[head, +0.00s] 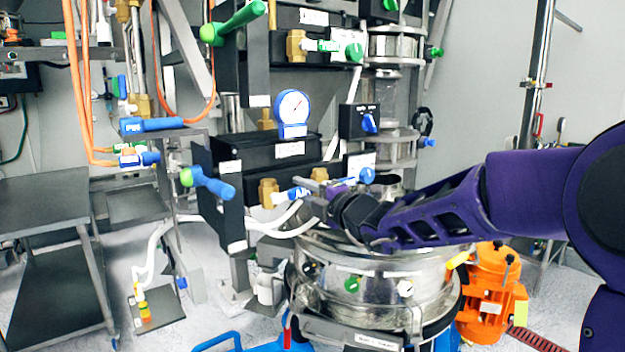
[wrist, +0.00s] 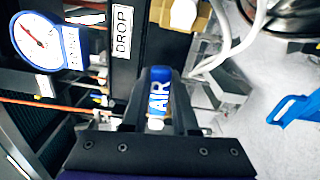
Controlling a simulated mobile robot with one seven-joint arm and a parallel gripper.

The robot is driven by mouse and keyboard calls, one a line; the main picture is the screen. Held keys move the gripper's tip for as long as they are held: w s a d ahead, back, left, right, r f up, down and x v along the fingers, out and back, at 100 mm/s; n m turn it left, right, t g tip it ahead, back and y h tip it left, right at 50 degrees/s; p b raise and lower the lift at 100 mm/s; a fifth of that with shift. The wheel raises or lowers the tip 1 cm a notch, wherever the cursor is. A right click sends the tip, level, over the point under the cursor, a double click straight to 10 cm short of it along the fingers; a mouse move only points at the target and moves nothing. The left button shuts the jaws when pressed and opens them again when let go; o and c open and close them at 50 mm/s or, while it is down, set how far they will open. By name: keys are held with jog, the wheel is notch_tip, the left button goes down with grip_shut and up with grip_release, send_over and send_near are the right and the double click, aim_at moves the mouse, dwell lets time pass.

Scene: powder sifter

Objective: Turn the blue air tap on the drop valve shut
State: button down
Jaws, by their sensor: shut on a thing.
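The air tap has a blue handle lettered AIR (wrist: 158,98), and its blue part also shows in the head view (head: 295,194) beside a brass fitting (head: 268,192). A white label reading DROP (wrist: 122,32) is next to it on a black panel. My gripper (wrist: 160,78) has a dark finger on each side of the blue handle and is shut on it. In the head view my gripper (head: 312,188) reaches in from the right at the tap. Part of the handle is hidden by my gripper there.
A dial gauge with a blue surround (head: 292,108) stands above the tap. A blue lever with a green end (head: 208,183) sticks out at the left. A steel sifter drum (head: 335,285) is below my arm, and pale hoses (head: 285,222) run below the tap.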

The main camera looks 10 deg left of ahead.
jog(key=shift+f+m, duration=0.3)
jog(key=shift+m, duration=0.3)
jog(key=c, duration=0.7)
grip_release()
jog(key=p+v, duration=0.1)
jog(key=v, duration=1.6)
jog(key=shift+s+d, duration=0.15)
